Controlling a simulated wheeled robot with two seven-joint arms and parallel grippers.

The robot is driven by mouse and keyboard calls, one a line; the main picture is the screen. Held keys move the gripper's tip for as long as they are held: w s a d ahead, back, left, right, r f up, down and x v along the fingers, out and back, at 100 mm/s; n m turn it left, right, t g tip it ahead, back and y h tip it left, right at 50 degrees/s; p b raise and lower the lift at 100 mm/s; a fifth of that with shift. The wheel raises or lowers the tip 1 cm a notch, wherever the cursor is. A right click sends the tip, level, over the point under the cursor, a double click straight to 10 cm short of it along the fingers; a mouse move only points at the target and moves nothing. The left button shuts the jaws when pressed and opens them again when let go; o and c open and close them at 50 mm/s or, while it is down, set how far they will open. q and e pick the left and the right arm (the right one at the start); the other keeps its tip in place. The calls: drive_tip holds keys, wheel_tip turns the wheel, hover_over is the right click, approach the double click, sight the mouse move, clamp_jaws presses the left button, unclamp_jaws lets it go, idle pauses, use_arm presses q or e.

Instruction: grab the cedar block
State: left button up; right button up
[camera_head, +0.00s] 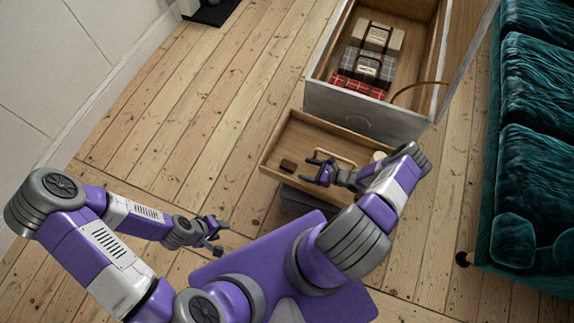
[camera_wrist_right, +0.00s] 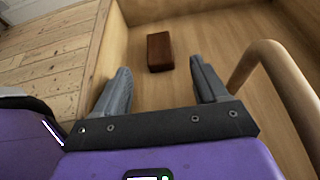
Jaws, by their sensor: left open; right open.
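The cedar block is a small dark reddish-brown block (camera_head: 288,165) lying in the left part of an open wooden drawer (camera_head: 268,150). In the right wrist view the block (camera_wrist_right: 160,52) lies on the drawer floor, ahead of and between my fingertips, and apart from them. My right gripper (camera_head: 318,170) is open and empty over the drawer, to the right of the block; it also shows in the right wrist view (camera_wrist_right: 160,80). My left gripper (camera_head: 218,236) is open and empty over the floor, left of the drawer.
A curved wooden handle (camera_wrist_right: 280,85) stands close to the right of my right gripper. The chest (camera_head: 365,112) behind the drawer holds folded plaid cloths (camera_head: 368,65). A teal sofa (camera_head: 535,110) stands at the right. The floorboards (camera_head: 190,110) at the left are clear.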

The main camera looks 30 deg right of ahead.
sight(290, 165)
drive_tip(key=shift+w+a+f, duration=0.1)
drive_tip(key=shift+w+f, duration=0.15)
drive_tip(key=shift+f, duration=0.15)
drive_tip(key=b+x, duration=0.2)
drive_tip(key=x, duration=0.5)
drive_tip(key=shift+a+r+b, duration=0.15)
drive_tip(key=shift+a+b, duration=0.1)
drive_tip(key=shift+b, duration=0.1)
drive_tip(key=shift+r, duration=0.1)
drive_tip(key=c, duration=1)
